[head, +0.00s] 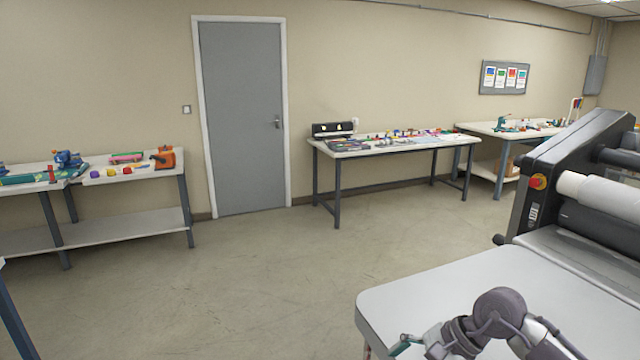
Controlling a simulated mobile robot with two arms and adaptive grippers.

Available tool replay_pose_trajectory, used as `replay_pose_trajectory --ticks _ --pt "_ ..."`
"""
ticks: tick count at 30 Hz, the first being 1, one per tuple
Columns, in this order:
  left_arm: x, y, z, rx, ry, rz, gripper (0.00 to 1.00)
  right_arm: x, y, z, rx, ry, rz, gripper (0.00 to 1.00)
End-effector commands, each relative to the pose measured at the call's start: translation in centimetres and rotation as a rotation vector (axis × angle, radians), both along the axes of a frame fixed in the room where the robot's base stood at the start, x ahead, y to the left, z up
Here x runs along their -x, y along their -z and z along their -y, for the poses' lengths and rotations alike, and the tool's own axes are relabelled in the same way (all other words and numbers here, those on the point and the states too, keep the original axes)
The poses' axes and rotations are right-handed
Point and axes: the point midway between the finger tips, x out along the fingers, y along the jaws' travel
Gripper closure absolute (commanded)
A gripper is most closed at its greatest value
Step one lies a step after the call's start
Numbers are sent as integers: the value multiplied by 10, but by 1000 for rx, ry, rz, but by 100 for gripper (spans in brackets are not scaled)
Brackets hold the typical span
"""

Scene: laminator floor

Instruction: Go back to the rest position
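My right arm enters at the bottom right of the head view, bent over the near white table (450,290). At its left end, a small dark green piece at the bottom edge appears to be part of my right gripper (405,345). It is small and partly cut off, so its opening and anything in it cannot be made out. My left arm and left gripper are not in view.
A black laminator (545,185) with a white roller (600,192) stands at the right by the near table. Cluttered workbenches (400,148) line the back wall, with another bench (120,218) at left. A grey door (243,115) is shut. The middle floor (290,270) is clear.

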Motion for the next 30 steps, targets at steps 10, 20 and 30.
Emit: replay_pose_trajectory --ticks 10,20,30 --pt "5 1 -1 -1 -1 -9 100 27 -109 -128 -1101 416 -352 11" --pt "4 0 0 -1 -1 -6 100 -4 -118 -22 -2059 1201 -1087 11" --pt "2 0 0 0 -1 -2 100 91 63 67 1547 -1441 1071 11"
